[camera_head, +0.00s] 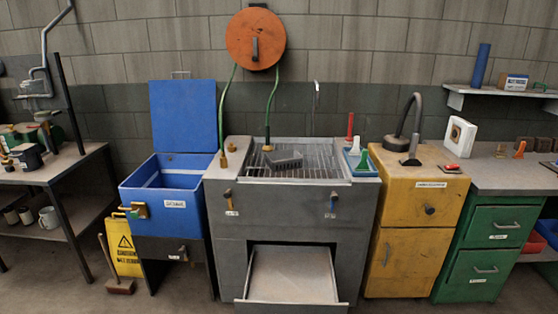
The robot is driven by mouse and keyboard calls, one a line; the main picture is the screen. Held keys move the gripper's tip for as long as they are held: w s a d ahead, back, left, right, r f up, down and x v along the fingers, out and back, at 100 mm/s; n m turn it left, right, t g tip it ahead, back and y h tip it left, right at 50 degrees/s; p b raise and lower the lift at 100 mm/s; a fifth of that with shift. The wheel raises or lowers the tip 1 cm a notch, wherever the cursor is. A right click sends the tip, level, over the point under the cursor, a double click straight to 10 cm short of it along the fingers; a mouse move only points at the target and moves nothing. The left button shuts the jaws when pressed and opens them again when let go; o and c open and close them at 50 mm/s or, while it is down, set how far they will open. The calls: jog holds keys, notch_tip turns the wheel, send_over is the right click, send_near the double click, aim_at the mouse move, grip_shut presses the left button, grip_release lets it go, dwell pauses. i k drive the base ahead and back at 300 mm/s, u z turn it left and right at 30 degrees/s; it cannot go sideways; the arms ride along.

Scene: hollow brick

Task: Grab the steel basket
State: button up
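A small dark grey metal basket-like tray (283,160) rests on the wire grate (318,159) in the top of the grey wash station (275,228), left of the grate's middle. It is the thing that looks most like the steel basket, but it is too small to make out its mesh or handle. My gripper is not in view.
A blue tank (163,213) with its lid up stands left of the station. A yellow cabinet (405,235) with a bent black spout stands right. A drawer (291,275) juts out low in front. Brushes stand at the right rim.

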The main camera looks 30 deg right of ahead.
aim_at(284, 159)
jog(key=u, duration=0.1)
jog(key=i, duration=1)
jog(key=u, duration=0.35)
